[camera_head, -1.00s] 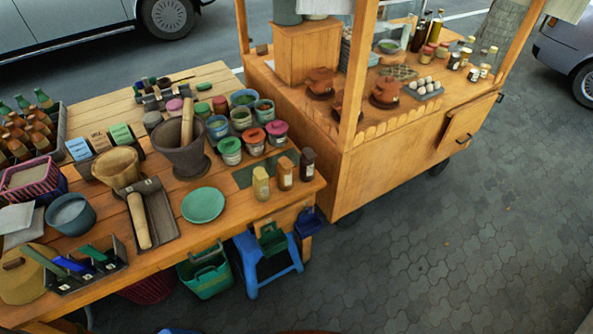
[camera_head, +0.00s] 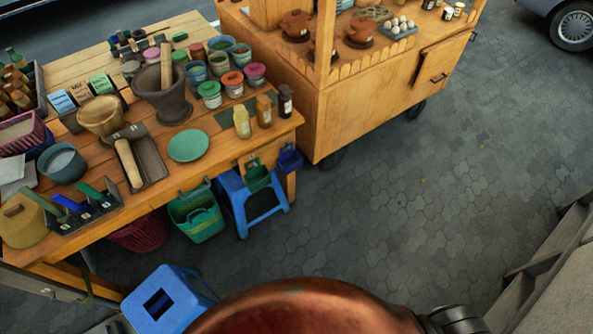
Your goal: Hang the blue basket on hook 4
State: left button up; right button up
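A small blue basket (camera_head: 290,158) hangs at the right front corner of the wooden table (camera_head: 215,162), close below the tabletop. A small green basket (camera_head: 257,176) hangs just left of it on the table's front. The hooks themselves and any hook numbers are too small to make out, so I cannot tell which hook holds which basket. Neither of my grippers is in view.
Another blue stool (camera_head: 168,301) stands nearer. A rounded copper-coloured surface (camera_head: 310,310) fills the bottom middle. Paving (camera_head: 420,220) right of the table is clear.

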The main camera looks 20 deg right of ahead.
aim_at(288, 161)
jog(key=k, duration=0.2)
jog(key=z, duration=0.1)
jog(key=i, duration=1.05)
jog(key=u, duration=0.6)
